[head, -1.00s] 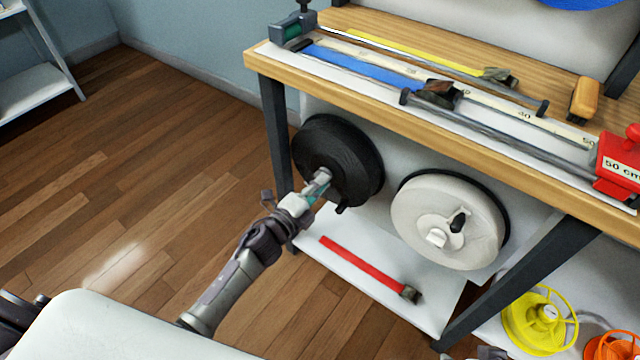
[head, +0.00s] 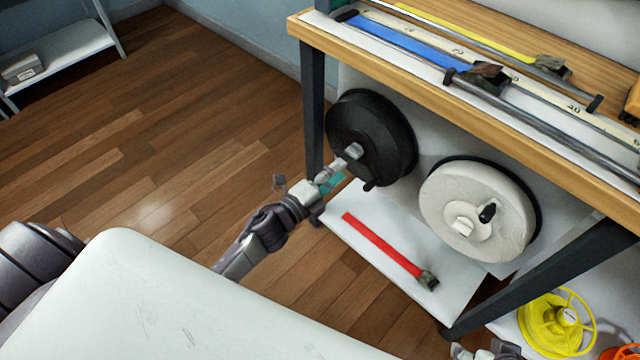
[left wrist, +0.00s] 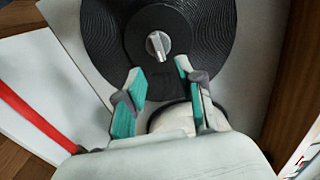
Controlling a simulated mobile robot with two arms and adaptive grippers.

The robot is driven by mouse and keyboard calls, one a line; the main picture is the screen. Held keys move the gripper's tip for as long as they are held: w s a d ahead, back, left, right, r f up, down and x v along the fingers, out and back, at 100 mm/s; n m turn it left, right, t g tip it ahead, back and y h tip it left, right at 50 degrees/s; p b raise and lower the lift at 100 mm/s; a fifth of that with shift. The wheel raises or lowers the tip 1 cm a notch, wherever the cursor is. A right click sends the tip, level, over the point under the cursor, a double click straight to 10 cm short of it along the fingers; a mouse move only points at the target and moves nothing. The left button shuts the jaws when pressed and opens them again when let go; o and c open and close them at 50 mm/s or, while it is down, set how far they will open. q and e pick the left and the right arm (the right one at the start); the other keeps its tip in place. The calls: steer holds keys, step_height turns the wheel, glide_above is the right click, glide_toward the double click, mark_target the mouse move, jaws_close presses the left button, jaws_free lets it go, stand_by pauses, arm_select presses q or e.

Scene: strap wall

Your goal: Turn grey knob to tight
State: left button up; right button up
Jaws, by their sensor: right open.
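The grey knob (head: 353,150) sits at the hub of the black reel (head: 392,165) under the bench. In the left wrist view the knob (left wrist: 158,45) shows a raised bar, nearly upright and slightly tilted; I cannot make out a tight mark. My left gripper (head: 334,174) is open, with teal finger pads. In the left wrist view its fingertips (left wrist: 160,69) are apart, just short of the knob and below it in the picture, and seem not to touch it. My right gripper (head: 485,351) shows only partly at the bottom edge of the head view.
A white reel (head: 460,205) with a black handle hangs to the right. A red strap (head: 380,248) lies on the low white shelf (head: 360,217). The bench edge (head: 420,72) and dark legs (head: 313,110) frame the reels. A yellow spool (head: 548,325) stands lower right. The wood floor at left is clear.

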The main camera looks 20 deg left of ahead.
arm_select(q)
steer(key=v, duration=0.6)
steer(key=shift+s, duration=0.3)
steer(key=shift+a, duration=0.1)
